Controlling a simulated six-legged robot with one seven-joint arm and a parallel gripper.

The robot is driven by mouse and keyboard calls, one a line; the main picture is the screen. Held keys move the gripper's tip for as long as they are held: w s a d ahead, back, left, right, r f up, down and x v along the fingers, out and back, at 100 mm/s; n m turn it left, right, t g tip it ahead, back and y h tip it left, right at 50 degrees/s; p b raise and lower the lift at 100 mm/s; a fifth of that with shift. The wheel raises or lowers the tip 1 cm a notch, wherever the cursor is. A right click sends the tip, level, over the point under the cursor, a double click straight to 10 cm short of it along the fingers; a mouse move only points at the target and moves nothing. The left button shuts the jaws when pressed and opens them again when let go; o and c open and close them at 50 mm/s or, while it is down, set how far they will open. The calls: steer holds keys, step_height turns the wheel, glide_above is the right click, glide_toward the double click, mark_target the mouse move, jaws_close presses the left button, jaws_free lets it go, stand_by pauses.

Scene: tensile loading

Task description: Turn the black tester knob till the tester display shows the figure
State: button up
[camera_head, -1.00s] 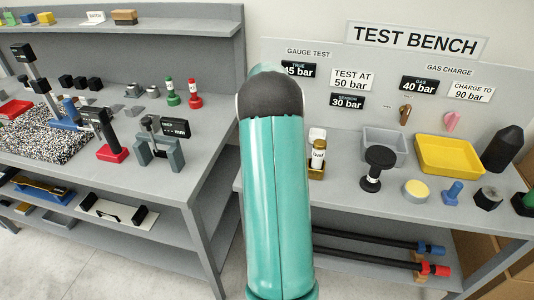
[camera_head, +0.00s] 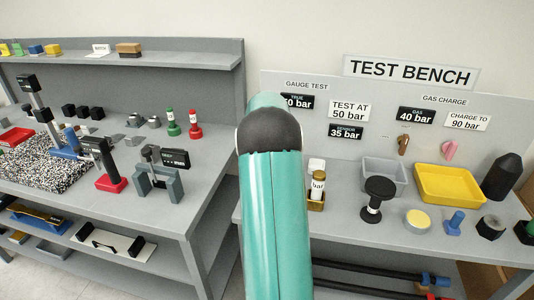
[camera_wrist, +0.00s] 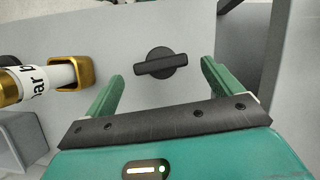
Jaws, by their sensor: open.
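The black knob (camera_wrist: 160,63) shows in the wrist view, a round base with a bar handle lying nearly level on a grey surface. My gripper (camera_wrist: 162,73) is open, with its green fingers to the left and right of the knob and visible gaps to the handle. In the head view my arm hides the knob and gripper. The TRUE display (camera_head: 298,102) is partly covered by my arm; its figure ends in "0 bar" and the first digit is cut. The sensor display (camera_head: 346,132) reads 35 bar. A card (camera_head: 349,110) says TEST AT 50 bar.
A gold holder (camera_wrist: 72,74) with a white-labelled cylinder (camera_wrist: 36,80) lies left of the knob in the wrist view. On the bench are a grey bin (camera_head: 384,172), a yellow tray (camera_head: 450,183) and a black spool-shaped stand (camera_head: 379,187).

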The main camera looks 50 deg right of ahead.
steer(key=v, duration=1)
steer(key=shift+r, duration=0.4)
steer(key=shift+d, duration=0.15)
steer(key=w+a+r+n+t+h, duration=0.1)
steer(key=a+r+n, duration=0.15)
steer(key=a, duration=0.55)
steer(key=w+a+r+n+t+h, duration=0.1)
steer(key=a+r, duration=0.3)
steer(key=a, duration=0.5)
steer(key=a+r+n+t+h, duration=0.1)
steer(key=a+r+n, duration=0.15)
steer(key=a, duration=0.55)
steer(key=s+a+f+n+t, duration=0.2)
steer(key=s+a, duration=0.4)
steer(key=a, duration=0.5)
steer(key=s+a+f+n+t, duration=0.3)
steer(key=s+a, duration=0.4)
steer(key=a, duration=0.3)
steer(key=shift+a+f+h, duration=0.15)
steer(key=shift+a+h, duration=0.2)
steer(key=shift+h, duration=0.05)
